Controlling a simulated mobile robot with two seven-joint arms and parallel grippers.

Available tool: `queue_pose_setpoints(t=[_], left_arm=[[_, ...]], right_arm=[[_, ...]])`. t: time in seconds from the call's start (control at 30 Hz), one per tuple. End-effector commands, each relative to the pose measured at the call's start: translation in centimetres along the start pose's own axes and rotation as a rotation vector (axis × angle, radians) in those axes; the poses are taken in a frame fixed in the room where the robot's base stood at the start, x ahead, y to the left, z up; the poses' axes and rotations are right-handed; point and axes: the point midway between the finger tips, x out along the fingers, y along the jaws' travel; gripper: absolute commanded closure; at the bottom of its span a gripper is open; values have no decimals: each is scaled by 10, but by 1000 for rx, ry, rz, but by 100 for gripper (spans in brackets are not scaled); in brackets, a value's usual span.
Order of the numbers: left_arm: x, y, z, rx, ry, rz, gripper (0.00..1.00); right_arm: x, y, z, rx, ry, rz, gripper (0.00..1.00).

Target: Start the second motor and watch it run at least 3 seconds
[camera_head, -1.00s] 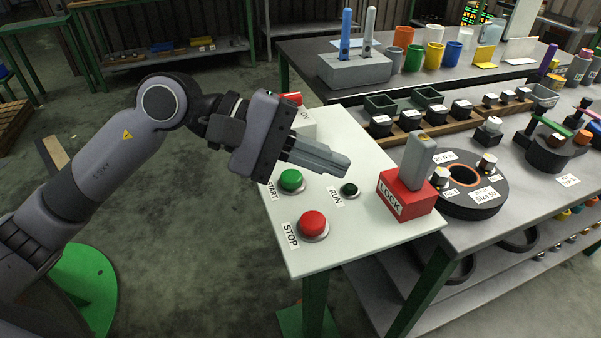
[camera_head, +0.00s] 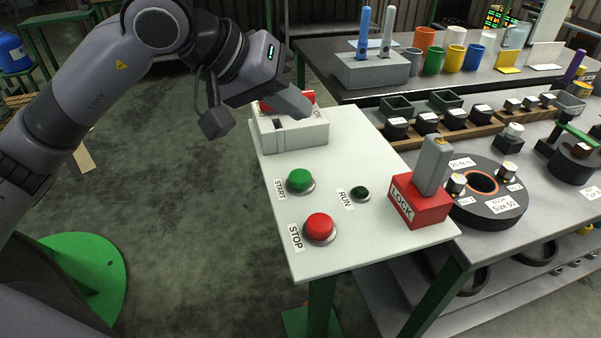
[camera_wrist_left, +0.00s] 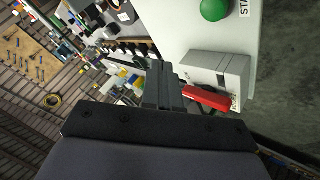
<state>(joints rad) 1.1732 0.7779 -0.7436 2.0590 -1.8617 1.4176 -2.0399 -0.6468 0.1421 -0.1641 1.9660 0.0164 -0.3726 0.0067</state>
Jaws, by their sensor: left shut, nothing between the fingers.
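The white control panel (camera_head: 345,240) carries a green START button (camera_head: 300,180), a red STOP button (camera_head: 319,227) and a small dark green RUN lamp (camera_head: 361,193) that looks unlit. At its far left corner is a white switch box (camera_head: 300,137) with a red lever (camera_head: 266,107); an ON label shows beside it. My left gripper (camera_head: 303,108) is shut and empty, over the switch box, partly hiding the lever. In the left wrist view the red lever (camera_wrist_left: 207,97) lies right beside the shut fingers; whether they touch it, I cannot tell. My right gripper is not in view.
A red LOCK block (camera_head: 420,207) with a grey upright piece stands at the panel's right edge. A round dark fixture (camera_head: 490,212) is beside it. Behind are cups and a grey holder (camera_head: 371,70) with two tools. The air above the buttons is clear.

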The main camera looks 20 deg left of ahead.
Motion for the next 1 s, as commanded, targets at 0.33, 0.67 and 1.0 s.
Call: queue_pose_setpoints(t=[0.33, 0.67, 1.0], left_arm=[[21, -15, 16, -1, -1, 0, 100], [54, -39, 39, -1, 0, 1, 100], [61, -44, 45, -2, 0, 2, 100]], right_arm=[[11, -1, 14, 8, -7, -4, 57], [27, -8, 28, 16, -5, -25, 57], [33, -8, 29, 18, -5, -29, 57]])
